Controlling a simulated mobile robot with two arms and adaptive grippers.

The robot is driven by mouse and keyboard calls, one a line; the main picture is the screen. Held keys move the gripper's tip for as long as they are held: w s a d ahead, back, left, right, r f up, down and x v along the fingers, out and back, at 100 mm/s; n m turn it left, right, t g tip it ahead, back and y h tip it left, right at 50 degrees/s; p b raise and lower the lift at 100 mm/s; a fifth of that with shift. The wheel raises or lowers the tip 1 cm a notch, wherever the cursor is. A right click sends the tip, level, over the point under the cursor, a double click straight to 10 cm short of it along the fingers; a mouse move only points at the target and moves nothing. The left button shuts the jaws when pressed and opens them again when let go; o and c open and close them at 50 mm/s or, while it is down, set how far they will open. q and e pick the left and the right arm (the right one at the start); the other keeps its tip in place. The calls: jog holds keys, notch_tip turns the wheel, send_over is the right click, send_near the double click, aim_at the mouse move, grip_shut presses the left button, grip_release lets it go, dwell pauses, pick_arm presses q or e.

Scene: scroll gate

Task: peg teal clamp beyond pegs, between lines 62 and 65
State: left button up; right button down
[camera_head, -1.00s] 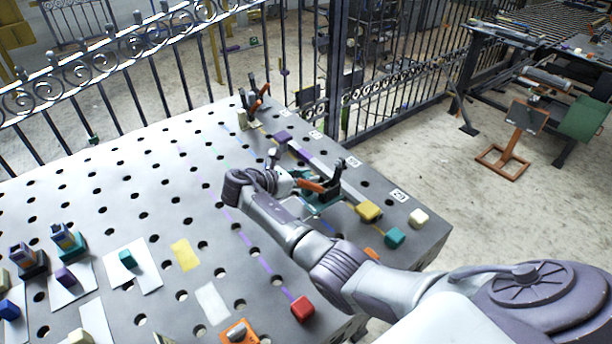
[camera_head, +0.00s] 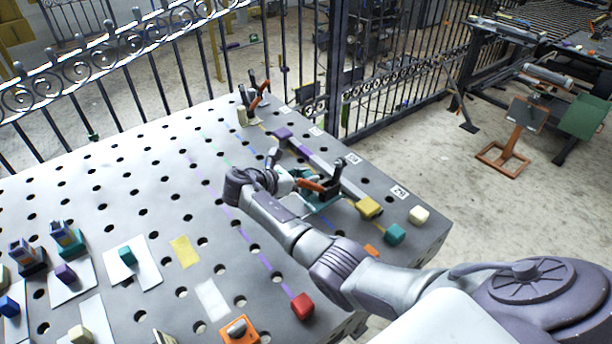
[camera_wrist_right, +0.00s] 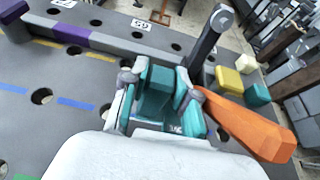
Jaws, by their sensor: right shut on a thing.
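The teal clamp (camera_head: 322,199) has a teal body, an orange handle and a dark upright arm. It is low at the table's right side, beside a long grey bar (camera_head: 318,163). My right gripper (camera_head: 287,183) is shut on it. In the right wrist view the clamp's teal body (camera_wrist_right: 156,92) sits between my fingertips (camera_wrist_right: 153,98), with the orange handle to the right. Whether its base touches the table is hidden. Number labels (camera_head: 398,192) lie along the table's right edge; their digits are too small to read surely. My left gripper is not in view.
A yellow block (camera_head: 369,208), a teal block (camera_head: 394,235) and a cream block (camera_head: 419,214) stand near the right corner. A purple block (camera_head: 283,134) is at the bar's far end. Another clamp (camera_head: 243,116) stands at the far corner. A red block (camera_head: 302,307) is in front.

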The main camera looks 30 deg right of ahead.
jog(key=shift+f+b, duration=0.45)
jog(key=shift+f, duration=0.55)
dwell(0.3)
jog(key=c, duration=0.8)
grip_release()
jog(key=shift+f, duration=0.1)
jog(key=shift+s+a+f, duration=0.1)
jog(key=shift+f, duration=0.1)
jog(key=w+v, duration=0.1)
jog(key=v, duration=1.1)
jog(key=shift+s+r, duration=0.3)
jog(key=shift+r, duration=0.1)
